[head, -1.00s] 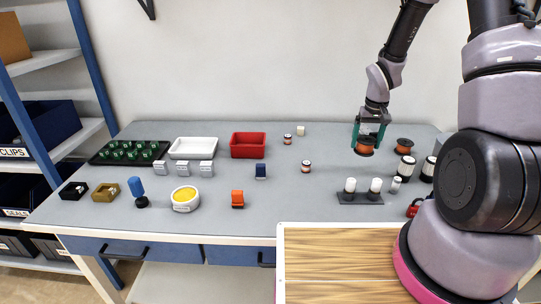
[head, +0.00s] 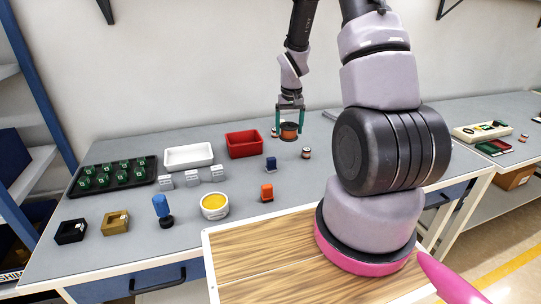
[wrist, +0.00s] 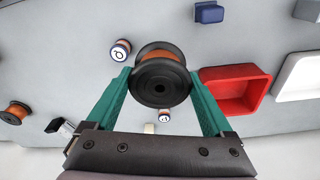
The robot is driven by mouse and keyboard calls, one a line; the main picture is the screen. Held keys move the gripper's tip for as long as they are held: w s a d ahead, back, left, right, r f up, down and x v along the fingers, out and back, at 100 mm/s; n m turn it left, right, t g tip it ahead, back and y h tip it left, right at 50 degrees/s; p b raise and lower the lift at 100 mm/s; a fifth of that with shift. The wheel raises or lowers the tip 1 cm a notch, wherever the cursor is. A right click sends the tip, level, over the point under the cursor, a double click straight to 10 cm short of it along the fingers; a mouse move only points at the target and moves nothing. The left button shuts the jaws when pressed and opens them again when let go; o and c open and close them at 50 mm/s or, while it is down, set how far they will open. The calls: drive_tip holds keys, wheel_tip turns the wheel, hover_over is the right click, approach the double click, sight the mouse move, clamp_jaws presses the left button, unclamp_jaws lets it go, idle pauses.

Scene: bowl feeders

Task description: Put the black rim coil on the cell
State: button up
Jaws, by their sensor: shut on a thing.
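The black rim coil (head: 289,131), a copper-orange winding between black flanges, is held in my gripper (head: 290,123). In the wrist view the coil (wrist: 161,78) sits between the teal fingers (wrist: 163,88), its black flange with a centre hole facing the camera. It appears held above the table. Two small cylinders with white and orange-brown bands may be the cells. One (head: 306,153) stands to the right of and nearer than the coil, also in the wrist view (wrist: 120,50). The other (head: 275,132) stands left of the coil, partly hidden by a finger.
A red bin (head: 244,144) and a white bin (head: 188,156) stand left of my gripper. A blue block (head: 270,164) and an orange block (head: 267,192) stand nearer. Another orange coil (wrist: 15,112) lies at the wrist view's left edge. Grey table around the near cylinder is clear.

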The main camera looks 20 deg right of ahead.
sight(288, 140)
wheel_tip(288, 140, down, 5)
drive_tip(key=shift+a+f, duration=0.15)
drive_tip(key=shift+f, duration=2.2)
drive_tip(key=shift+f, duration=0.15)
drive_tip(key=o, duration=1.2)
drive_tip(key=shift+o, duration=0.2)
